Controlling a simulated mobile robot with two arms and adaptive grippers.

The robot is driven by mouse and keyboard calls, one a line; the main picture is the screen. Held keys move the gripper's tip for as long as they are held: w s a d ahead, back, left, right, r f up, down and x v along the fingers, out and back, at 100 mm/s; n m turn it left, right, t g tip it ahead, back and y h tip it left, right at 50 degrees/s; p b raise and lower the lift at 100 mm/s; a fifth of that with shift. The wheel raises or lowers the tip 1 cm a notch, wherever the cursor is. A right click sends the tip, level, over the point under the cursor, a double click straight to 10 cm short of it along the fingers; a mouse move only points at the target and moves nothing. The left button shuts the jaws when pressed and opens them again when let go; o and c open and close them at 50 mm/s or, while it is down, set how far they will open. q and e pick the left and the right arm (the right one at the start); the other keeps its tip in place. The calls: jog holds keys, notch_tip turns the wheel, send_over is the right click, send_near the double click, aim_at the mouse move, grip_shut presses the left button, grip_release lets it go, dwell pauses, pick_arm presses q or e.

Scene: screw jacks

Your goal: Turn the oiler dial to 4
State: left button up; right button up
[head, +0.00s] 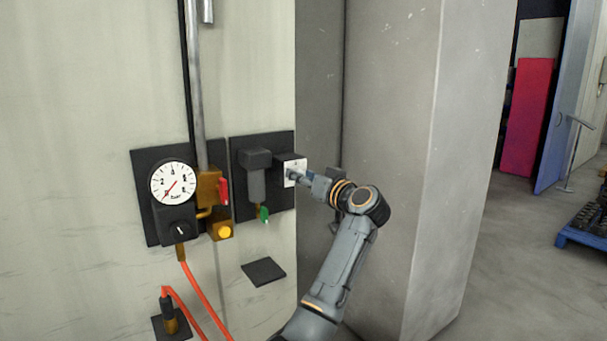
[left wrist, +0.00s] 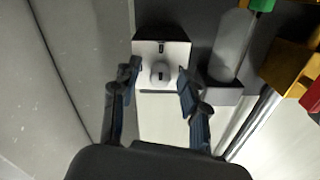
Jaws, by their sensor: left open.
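The oiler dial is a small round grey knob (left wrist: 160,73) on a white plate; its dark slot looks roughly upright. In the head view the white plate (head: 289,172) shows on the side of a dark box, partly behind my gripper. No numerals are readable on it. My left gripper (left wrist: 158,76) is open, with one finger on each side of the knob and a gap to it on both sides. I cannot tell how deep the fingertips reach over it. In the head view the left gripper (head: 302,177) is right at the plate. My right gripper is not in view.
Left of the dial are a grey filter bowl (head: 256,183) with a green tap (head: 264,214), a red lever (head: 223,191), a yellow button (head: 224,232) and a pressure gauge (head: 172,183). A concrete pillar (head: 390,130) stands close on the right, behind my arm.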

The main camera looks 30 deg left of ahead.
pick_arm(q)
jog(key=shift+c, duration=0.6)
grip_shut()
jog(key=shift+r, duration=0.1)
